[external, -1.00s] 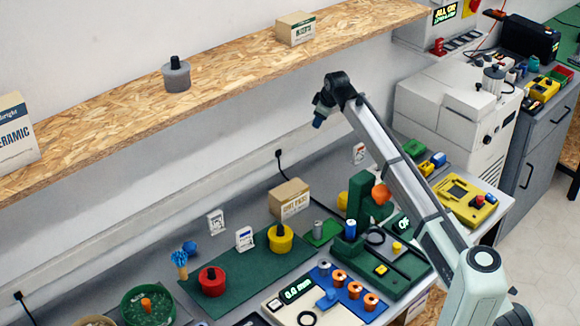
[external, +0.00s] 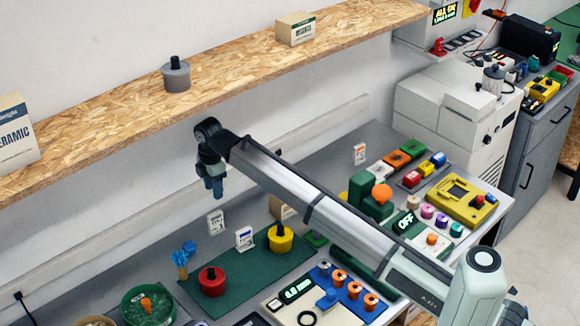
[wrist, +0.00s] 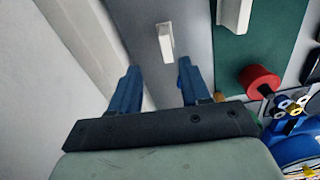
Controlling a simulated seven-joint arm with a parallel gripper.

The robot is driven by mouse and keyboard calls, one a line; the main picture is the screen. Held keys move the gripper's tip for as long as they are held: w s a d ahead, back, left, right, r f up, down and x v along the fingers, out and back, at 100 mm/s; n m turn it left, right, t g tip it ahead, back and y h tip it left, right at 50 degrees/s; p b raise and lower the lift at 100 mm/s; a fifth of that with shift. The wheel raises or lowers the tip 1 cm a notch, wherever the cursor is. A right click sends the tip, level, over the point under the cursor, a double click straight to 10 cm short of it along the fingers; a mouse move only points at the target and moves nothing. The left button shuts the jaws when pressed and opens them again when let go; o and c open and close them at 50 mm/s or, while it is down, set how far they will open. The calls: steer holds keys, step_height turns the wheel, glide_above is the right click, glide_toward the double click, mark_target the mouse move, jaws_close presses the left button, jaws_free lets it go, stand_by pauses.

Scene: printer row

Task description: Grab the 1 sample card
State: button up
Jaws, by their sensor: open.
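Small white cards stand upright on the bench. One card (external: 216,222) is at the back edge of the green mat, and a second card (external: 244,238) is to its right. A third card (external: 360,153) stands far back near the printer. The print on them is too small to read surely, so I cannot tell which is sample card 1. My gripper (external: 214,190) points down just above the first card, open and empty. In the wrist view, the first card (wrist: 166,42) appears ahead between the lines of my open fingers (wrist: 158,78), apart from them.
A red spool (external: 212,281) and a yellow spool (external: 280,238) sit on the green mat (external: 245,268). A blue flower-like item (external: 183,256) is left of the cards. The wooden shelf (external: 120,125) and wall are close behind my gripper.

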steer(key=shift+s+a+f, duration=0.2)
steer(key=shift+s+f, duration=0.05)
steer(key=shift+s, duration=0.2)
glide_above(216, 230)
steer(key=w, duration=0.1)
steer(key=f, duration=0.8)
steer(key=shift+w+a+f, duration=0.1)
steer(key=shift+w+a, duration=0.05)
steer(key=shift+a, duration=0.05)
steer(key=shift+s+f, duration=0.15)
steer(key=shift+f, duration=1.15)
steer(key=shift+s+f, duration=0.1)
steer(key=shift+f, duration=1.15)
jaws_close()
